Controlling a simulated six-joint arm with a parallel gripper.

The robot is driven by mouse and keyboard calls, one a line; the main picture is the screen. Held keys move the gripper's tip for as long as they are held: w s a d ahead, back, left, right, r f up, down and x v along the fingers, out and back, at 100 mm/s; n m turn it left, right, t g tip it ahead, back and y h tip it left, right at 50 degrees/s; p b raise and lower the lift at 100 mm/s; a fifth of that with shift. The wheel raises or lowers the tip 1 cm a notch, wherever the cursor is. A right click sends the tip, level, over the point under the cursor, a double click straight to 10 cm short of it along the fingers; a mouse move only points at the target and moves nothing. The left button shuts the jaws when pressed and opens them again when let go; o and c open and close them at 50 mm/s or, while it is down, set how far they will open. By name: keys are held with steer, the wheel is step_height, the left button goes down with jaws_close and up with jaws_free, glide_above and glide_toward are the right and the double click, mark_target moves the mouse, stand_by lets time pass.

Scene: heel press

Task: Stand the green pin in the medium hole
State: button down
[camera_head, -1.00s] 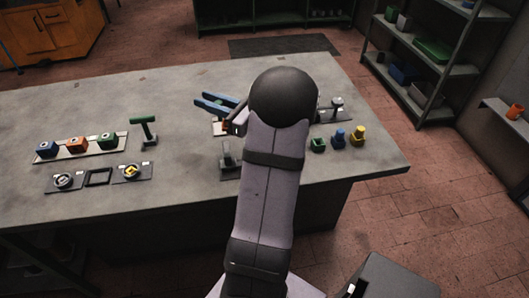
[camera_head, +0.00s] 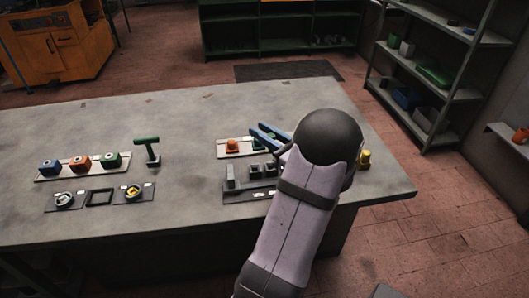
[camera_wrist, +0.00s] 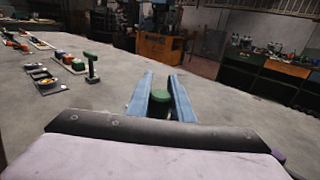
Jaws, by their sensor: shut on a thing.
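The green pin (camera_wrist: 160,97) shows in the wrist view as a round green top between my two blue fingers. My gripper (camera_wrist: 160,92) is shut on it. In the head view my gripper (camera_head: 267,138) is over or beside the right part of a pale plate (camera_head: 222,153), and some green (camera_head: 258,143) shows near its fingers. An orange pin (camera_head: 232,146) stands on the left part of that plate. My arm hides the plate's right end. I cannot make out the medium hole, nor whether the pin's lower end touches anything.
A dark fixture with an upright post (camera_head: 230,178) and dark square blocks (camera_head: 262,170) stands just in front of the plate. A green T-shaped handle (camera_head: 147,147) stands to the left. The table's back middle is clear.

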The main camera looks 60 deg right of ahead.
steer(key=shift+f, duration=2.95)
steer(key=shift+f, duration=0.1)
steer(key=c, duration=1.6)
jaws_free()
steer(key=shift+o, duration=0.2)
steer(key=shift+s, duration=0.1)
steer(key=s, duration=0.4)
steer(key=s+a+b, duration=0.1)
steer(key=s, duration=0.2)
steer(key=s+a, duration=0.1)
steer(key=s, duration=0.3)
steer(key=shift+s, duration=0.3)
